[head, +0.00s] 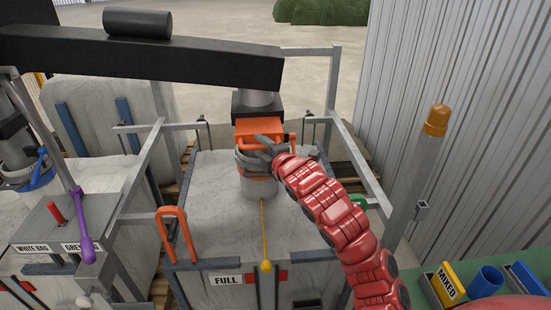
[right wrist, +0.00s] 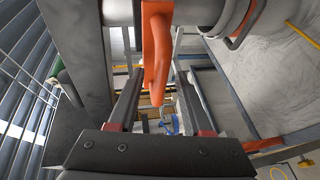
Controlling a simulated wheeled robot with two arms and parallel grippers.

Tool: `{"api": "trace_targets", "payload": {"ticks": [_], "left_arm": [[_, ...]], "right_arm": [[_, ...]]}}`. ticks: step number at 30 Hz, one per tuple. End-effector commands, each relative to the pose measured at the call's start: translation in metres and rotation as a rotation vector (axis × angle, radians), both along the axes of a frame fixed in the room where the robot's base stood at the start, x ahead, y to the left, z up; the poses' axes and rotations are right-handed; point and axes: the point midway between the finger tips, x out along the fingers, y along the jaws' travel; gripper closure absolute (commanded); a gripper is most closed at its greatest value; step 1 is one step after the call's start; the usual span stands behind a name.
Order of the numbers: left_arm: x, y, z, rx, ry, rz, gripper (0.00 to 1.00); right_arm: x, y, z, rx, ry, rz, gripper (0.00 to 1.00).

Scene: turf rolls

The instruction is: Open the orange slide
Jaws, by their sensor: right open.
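The orange slide (head: 258,127) sits under a black collar on the spout, above the neck of the big bag (head: 205,205), with its handle towards me. My right gripper (head: 264,146) is at the handle's front. In the right wrist view the orange handle (right wrist: 157,55) reaches down between the two spread fingers of the right gripper (right wrist: 157,88). No clear contact with either finger shows. Part of the handle is hidden behind the gripper in the head view. My left gripper is not in view.
A metal frame (head: 365,160) surrounds the bag, with an orange hoop (head: 174,232) at front left. A yellow rod (head: 264,235) hangs before the bag. A purple-handled lever (head: 82,220) stands left. A post with an orange cap (head: 437,120) and a corrugated wall (head: 470,70) are right.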

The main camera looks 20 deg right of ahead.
Motion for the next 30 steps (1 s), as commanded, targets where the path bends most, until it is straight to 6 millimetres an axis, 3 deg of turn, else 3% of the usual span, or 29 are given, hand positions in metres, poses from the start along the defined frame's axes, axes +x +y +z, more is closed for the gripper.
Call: {"api": "trace_targets", "payload": {"ticks": [14, 16, 30], "left_arm": [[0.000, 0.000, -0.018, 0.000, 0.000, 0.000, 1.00], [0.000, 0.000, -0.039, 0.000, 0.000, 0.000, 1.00], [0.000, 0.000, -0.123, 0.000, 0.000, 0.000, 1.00]], "right_arm": [[-0.081, -0.010, 0.014, -0.004, -0.006, -0.001, 0.50], [-0.082, -0.009, 0.009, -0.007, -0.012, 0.007, 0.50], [-0.111, -0.014, 0.013, 0.002, -0.009, -0.003, 0.50]]}}
